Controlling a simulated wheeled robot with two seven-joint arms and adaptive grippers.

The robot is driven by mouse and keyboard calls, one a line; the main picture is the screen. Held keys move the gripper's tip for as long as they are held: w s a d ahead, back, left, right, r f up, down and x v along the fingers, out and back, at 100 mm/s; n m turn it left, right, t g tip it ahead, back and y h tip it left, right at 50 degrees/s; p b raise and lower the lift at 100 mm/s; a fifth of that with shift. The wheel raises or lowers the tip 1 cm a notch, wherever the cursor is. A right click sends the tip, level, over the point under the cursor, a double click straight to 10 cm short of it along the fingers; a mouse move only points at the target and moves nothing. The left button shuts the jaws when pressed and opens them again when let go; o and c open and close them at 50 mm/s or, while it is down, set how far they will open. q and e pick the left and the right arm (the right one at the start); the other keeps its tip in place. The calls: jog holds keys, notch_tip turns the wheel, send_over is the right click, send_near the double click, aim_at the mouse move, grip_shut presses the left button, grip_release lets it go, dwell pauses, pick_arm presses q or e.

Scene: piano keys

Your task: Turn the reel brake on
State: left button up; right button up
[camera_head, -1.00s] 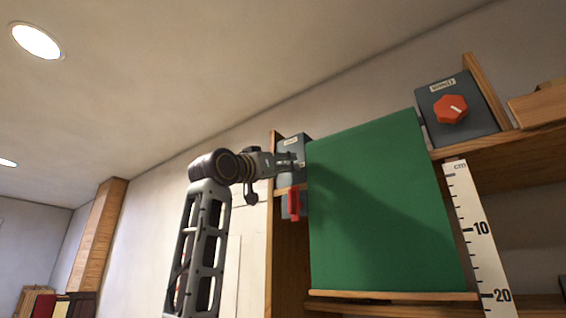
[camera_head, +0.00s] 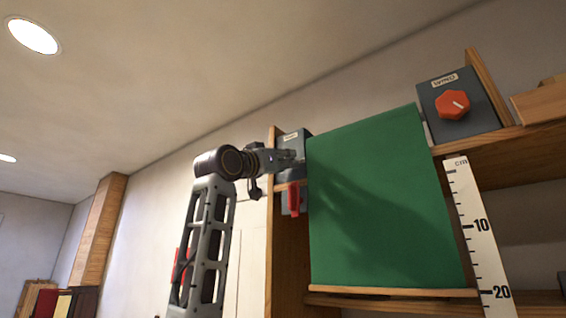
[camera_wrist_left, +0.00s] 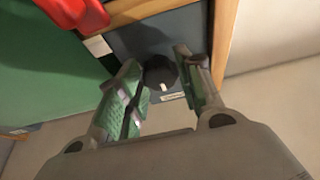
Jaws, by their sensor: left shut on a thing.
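A dark round knob (camera_wrist_left: 161,73) with a pale mark sits on a grey panel (camera_wrist_left: 141,37) in the left wrist view. My left gripper (camera_wrist_left: 158,82) has a finger on each side of this knob and is shut on it. In the head view, the grey box (camera_head: 293,141) stands at the shelf's left end, and my left gripper (camera_head: 294,160) reaches its front, hiding the knob. Its label is too small to read, so I cannot confirm that it is the reel brake. My right gripper is not in view.
A green board (camera_head: 380,200) stands just right of the gripper. A red lever (camera_head: 294,199) hangs below the grey box. Another grey box with a red knob (camera_head: 453,105) stands at the upper right, above a white ruler (camera_head: 478,235). Open room lies to the left.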

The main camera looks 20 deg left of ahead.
pick_arm(q)
jog(key=shift+a+m+h, duration=0.1)
jog(key=shift+m+h, duration=0.3)
jog(key=shift+m, duration=0.2)
jog(key=m+g+h, duration=0.1)
jog(key=m+g, duration=0.1)
jog(key=m, duration=0.3)
jog(key=m+g+h, duration=0.2)
jog(key=m, duration=0.4)
jog(key=m+g+h, duration=0.1)
jog(key=m+g, duration=0.1)
jog(key=m, duration=0.4)
jog(key=shift+w+a+r, duration=0.1)
jog(key=shift+a+r, duration=0.2)
jog(key=shift+r, duration=0.05)
jog(key=shift+m+g, duration=0.9)
jog(key=shift+m, duration=1.2)
jog(key=o, duration=1)
jog(key=shift+r, duration=0.1)
jog(key=shift+o, duration=0.2)
jog(key=shift+a, duration=0.1)
